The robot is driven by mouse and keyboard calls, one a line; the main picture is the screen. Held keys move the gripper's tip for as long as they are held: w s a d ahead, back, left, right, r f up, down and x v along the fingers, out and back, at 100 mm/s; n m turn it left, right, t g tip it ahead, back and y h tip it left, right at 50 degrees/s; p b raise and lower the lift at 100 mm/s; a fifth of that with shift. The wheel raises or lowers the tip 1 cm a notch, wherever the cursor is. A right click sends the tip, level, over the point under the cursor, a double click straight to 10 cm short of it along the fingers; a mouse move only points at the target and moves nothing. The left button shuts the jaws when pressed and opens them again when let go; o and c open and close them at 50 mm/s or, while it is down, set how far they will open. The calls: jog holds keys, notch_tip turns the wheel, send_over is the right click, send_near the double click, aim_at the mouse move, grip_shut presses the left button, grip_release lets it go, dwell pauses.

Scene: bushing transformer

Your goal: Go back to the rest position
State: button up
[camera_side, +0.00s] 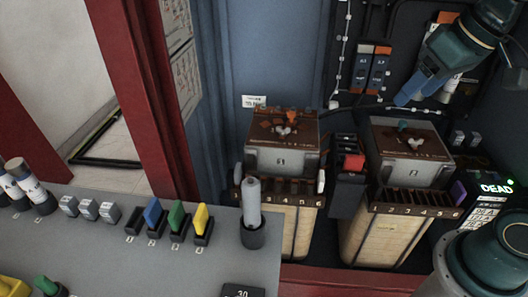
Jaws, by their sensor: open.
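My gripper (408,95) is at the upper right of the side view, a blue-grey shape at the end of my arm, pointing down and left. It hangs above the right transformer (410,172), apart from its brown-stained top. It is open, and nothing shows held in it. The gap between its fingers is hard to see from this angle.
A left transformer (281,160) stands beside the right one. The grey bench (120,250) at the front holds a grey cylinder in a dark cup (252,238) and blue, green and yellow pieces (176,219). A panel reading DEAD (490,190) is at right.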

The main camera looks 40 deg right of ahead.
jog(key=s+f+n, duration=0.1)
jog(key=s+f, duration=0.2)
jog(key=s, duration=0.3)
jog(key=shift+f+t, duration=0.3)
jog(key=shift+t, duration=0.1)
jog(key=o, duration=0.4)
jog(key=shift+a, duration=0.1)
jog(key=o, duration=0.4)
jog(key=shift+a, duration=0.1)
jog(key=shift+c, duration=0.2)
jog(key=w+a+m+g+y, duration=0.1)
jog(key=w+a+m+g, duration=0.1)
jog(key=w+a, duration=0.5)
jog(key=w+a+m+g, duration=0.2)
jog(key=w+a, duration=0.2)
jog(key=a, duration=0.6)
jog(key=s+a+f+m, duration=0.1)
jog(key=a+f, duration=0.3)
jog(key=a, duration=0.6)
jog(key=s+a+f+m+g+h, duration=0.1)
jog(key=s+a+f+m, duration=0.1)
jog(key=a, duration=0.8)
notch_tip(320, 180, down, 2)
jog(key=shift+a+f+m+g, duration=0.15)
jog(key=shift+a+m+g, duration=0.2)
jog(key=shift+m, duration=0.45)
